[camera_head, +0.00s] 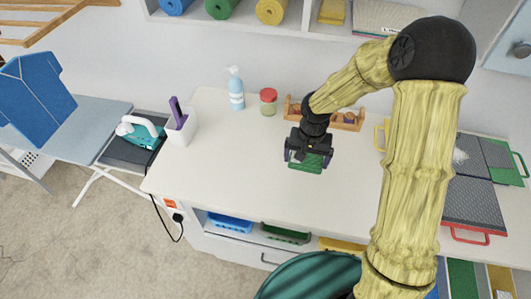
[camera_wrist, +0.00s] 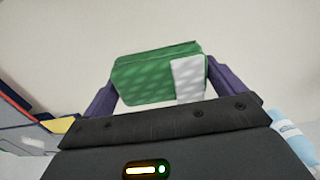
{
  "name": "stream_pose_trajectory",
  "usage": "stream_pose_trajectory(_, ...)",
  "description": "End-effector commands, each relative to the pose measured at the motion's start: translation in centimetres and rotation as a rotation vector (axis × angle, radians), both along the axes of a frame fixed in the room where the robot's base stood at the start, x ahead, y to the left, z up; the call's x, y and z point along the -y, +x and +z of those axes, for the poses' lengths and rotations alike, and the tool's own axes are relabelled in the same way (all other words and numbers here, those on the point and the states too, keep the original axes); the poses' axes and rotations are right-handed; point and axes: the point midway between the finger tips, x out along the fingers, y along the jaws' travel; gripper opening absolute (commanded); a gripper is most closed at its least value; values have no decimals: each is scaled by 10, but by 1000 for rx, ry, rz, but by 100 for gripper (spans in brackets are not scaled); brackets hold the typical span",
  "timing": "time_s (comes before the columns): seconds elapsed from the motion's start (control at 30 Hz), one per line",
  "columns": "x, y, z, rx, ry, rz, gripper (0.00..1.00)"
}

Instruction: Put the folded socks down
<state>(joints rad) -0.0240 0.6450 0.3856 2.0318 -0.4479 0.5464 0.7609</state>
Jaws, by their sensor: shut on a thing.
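The folded socks (camera_wrist: 145,80) are a green bundle with a pale patterned patch, held between the two purple fingers of my gripper (camera_wrist: 160,88) in the wrist view. In the head view, the socks (camera_head: 306,167) show as a small green shape under my gripper (camera_head: 308,158), over the middle of the white counter (camera_head: 240,185). My gripper is shut on them. I cannot tell whether the socks touch the counter. Part of the bundle is hidden by the gripper in the head view.
A soap bottle (camera_head: 236,93), a red-lidded jar (camera_head: 268,102) and a wooden rack (camera_head: 346,119) stand along the back. A white holder (camera_head: 181,128) is at the left end. Trays (camera_head: 474,203) lie on the right. The counter's front left is clear.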

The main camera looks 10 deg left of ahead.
Motion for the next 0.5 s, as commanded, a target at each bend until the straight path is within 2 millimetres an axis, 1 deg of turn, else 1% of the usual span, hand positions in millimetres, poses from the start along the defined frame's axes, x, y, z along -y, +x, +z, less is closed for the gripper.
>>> stream_pose_trajectory(0.07, -3, -1, 2, 1, -2, 0, 73)
stream_pose_trajectory(0.33, -2, -1, 2, 0, -2, 0, 73)
stream_pose_trajectory(0.43, -2, -2, -6, -3, -2, 0, 73)
stream_pose_trajectory(0.5, -3, -2, -16, -5, -3, 2, 73)
